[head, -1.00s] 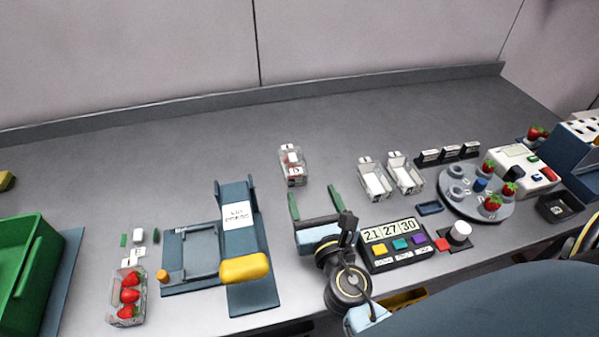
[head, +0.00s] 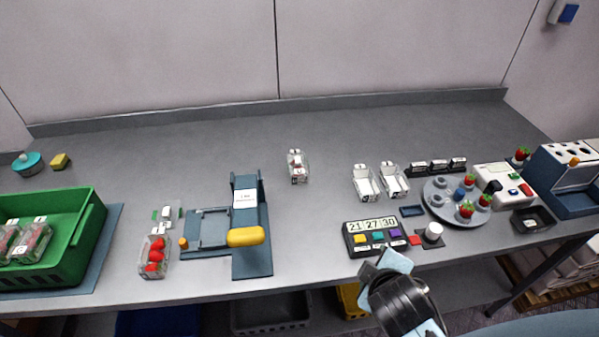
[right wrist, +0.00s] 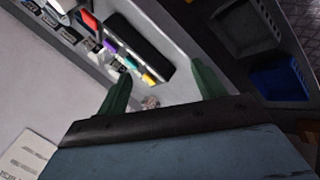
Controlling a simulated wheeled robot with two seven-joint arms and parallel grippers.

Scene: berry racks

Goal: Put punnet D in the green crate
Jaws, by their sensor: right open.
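Punnet D (head: 298,170) is a small clear punnet with white labels and some red. It stands alone on the bench's back middle; its letter is hard to read now. The green crate (head: 77,252) is at the far left with at least two punnets (head: 30,240) inside. My right arm shows at the front edge in the head view, well away from punnet D, with its fingertips not visible there. In the right wrist view my right gripper (right wrist: 160,85) has its green fingers wide apart, with nothing held between them. My left gripper is not in view.
A punnet of strawberries (head: 153,262) and a blue press with a yellow handle (head: 246,236) stand between crate and middle. A button console (head: 373,238), two white punnets (head: 367,183) and a round turntable (head: 452,207) are to the right. Bench around punnet D is clear.

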